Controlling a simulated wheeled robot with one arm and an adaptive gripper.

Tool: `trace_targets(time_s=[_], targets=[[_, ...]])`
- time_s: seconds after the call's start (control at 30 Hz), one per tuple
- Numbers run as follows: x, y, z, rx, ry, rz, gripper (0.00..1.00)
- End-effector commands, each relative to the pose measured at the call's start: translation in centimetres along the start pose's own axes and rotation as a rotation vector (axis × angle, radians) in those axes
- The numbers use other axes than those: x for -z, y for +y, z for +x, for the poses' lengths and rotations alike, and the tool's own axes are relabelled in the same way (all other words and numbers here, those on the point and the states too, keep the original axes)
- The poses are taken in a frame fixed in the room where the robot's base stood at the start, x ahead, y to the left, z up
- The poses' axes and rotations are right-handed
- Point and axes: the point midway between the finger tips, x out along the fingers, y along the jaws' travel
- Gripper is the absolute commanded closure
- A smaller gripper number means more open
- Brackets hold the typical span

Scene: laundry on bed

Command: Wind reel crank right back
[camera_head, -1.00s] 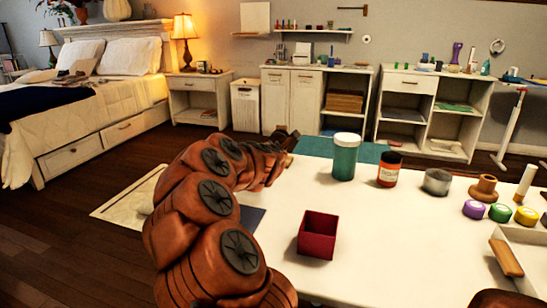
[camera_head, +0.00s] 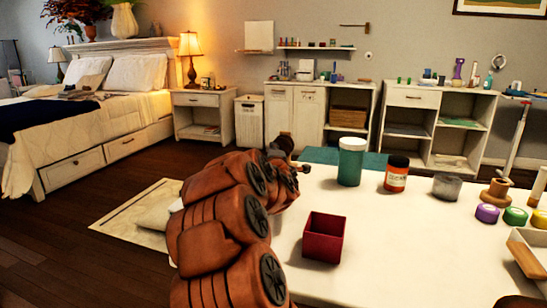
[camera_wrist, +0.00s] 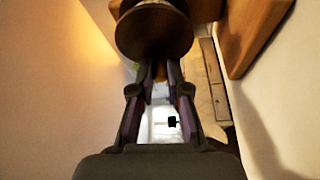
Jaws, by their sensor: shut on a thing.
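In the wrist view, the two dark fingers of my gripper (camera_wrist: 160,72) reach up to a round brown wooden piece (camera_wrist: 153,32), which looks like the knob of the reel crank. The fingers are closed in on it, and their tips are partly hidden behind it. In the head view, my orange-brown arm stretches to the table's far left edge. A dark part (camera_head: 283,143) shows there at the arm's end, too small to tell whether it is gripper or reel. The reel body is not clearly seen.
A larger wooden piece (camera_wrist: 245,35) is close on the right in the wrist view. On the white table (camera_head: 400,240) stand a red open box (camera_head: 324,237), a teal jar (camera_head: 351,161), an orange jar (camera_head: 396,173) and a grey cup (camera_head: 446,186). The table's middle is clear.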

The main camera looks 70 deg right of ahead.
Motion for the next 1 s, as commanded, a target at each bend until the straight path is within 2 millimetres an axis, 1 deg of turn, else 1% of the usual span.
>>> trace_targets(time_s=[0.2,0.4,0.6,1.0], targets=[[-0.1,0.07,-0.01,-0.053,-0.003,0.133,1.0],[-0.03,0.32,0.02,-0.087,0.0,0.209,1.0],[-0.08,0.48,0.02,-0.103,-0.001,0.244,1.0],[-0.06,0.5,0.02,-0.105,-0.001,0.25,1.0]])
